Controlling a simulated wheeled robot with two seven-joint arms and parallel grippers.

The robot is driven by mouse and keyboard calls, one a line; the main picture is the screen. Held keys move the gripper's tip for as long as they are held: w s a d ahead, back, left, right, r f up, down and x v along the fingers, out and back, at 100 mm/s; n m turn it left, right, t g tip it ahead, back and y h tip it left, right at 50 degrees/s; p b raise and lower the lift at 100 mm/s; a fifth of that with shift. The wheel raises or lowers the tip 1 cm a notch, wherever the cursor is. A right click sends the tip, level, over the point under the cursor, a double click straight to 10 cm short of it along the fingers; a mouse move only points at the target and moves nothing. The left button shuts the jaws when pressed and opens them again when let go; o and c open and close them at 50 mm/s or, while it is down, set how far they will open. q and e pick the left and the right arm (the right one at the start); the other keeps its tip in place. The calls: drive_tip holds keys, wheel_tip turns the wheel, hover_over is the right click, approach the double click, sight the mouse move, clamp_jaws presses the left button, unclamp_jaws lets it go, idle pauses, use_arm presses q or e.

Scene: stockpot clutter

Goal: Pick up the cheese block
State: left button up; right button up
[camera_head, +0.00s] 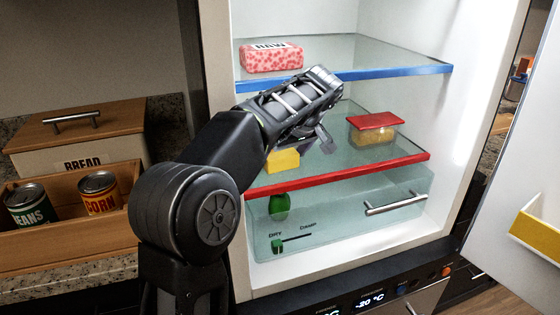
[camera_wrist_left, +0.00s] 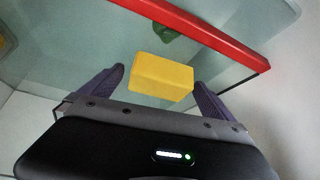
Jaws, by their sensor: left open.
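The cheese block (camera_head: 283,160) is a small yellow block on the glass shelf with the red front edge inside the open fridge. My left arm partly covers it in the head view. My left gripper (camera_head: 322,138) is above the shelf near the block, its fingers partly hidden by the arm. In the left wrist view the cheese block (camera_wrist_left: 161,78) shows between the two open, dark fingers of the left gripper (camera_wrist_left: 163,88), with a gap on each side. I cannot tell the height gap exactly. My right gripper is not in view.
The red shelf edge (camera_head: 340,174) runs in front of the block. A red-lidded container (camera_head: 375,128) stands to its right. A pink meat package (camera_head: 271,57) lies on the blue-edged shelf (camera_head: 400,72) above. A drawer (camera_head: 340,222) is below. The open fridge door (camera_head: 515,190) is at right.

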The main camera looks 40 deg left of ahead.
use_arm(q)
drive_tip(key=shift+c, duration=0.4)
drive_tip(key=c, duration=1.6)
drive_tip(key=shift+c, duration=1.1)
drive_tip(key=shift+r, duration=0.15)
drive_tip(key=d, duration=0.2)
drive_tip(key=s+d, duration=0.1)
drive_tip(key=d, duration=0.1)
drive_tip(key=s+d+b, duration=0.1)
drive_tip(key=shift+s+d, duration=0.25)
drive_tip(key=shift+d, duration=0.15)
drive_tip(key=s+d+p, duration=0.4)
drive_tip(key=d+p, duration=0.1)
drive_tip(key=d, duration=0.5)
drive_tip(key=shift+s+d, duration=0.3)
